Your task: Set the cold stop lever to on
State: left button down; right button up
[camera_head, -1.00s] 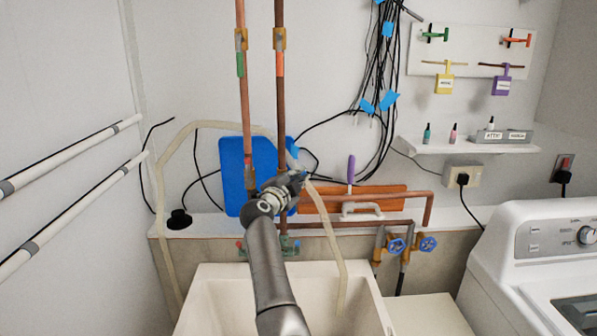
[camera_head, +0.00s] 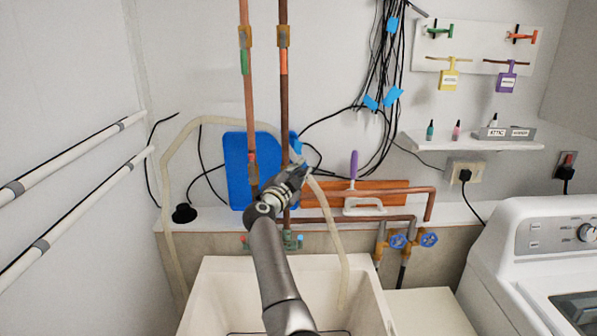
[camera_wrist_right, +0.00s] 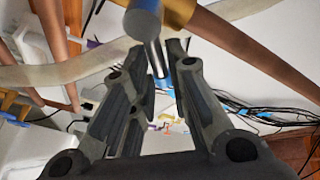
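My right gripper (camera_head: 296,174) is in front of the right-hand vertical copper pipe (camera_head: 284,110), above the sink. In the right wrist view its two dark fingers (camera_wrist_right: 156,65) are apart. A metal lever (camera_wrist_right: 158,55) with a grey-blue end shows between them, close to a brass-coloured fitting (camera_wrist_right: 180,12). I cannot tell whether the fingers touch the lever. In the head view a small blue-grey piece (camera_head: 296,149) shows just above the gripper, probably the lever; the gripper hides the rest. Its on or off position is unclear. My left gripper is not in view.
A pale hose (camera_head: 336,230) hangs beside the gripper into the white sink (camera_head: 222,275). A blue board (camera_head: 236,170) stands behind the pipes. Two blue-handled valves (camera_head: 429,239) are at right, near a white washer (camera_head: 540,240). Black cables (camera_head: 385,60) hang on the wall.

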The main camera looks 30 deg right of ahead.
jog(key=shift+o, duration=1.1)
jog(key=v, duration=0.7)
jog(key=shift+a, duration=0.2)
jog(key=shift+s, duration=0.1)
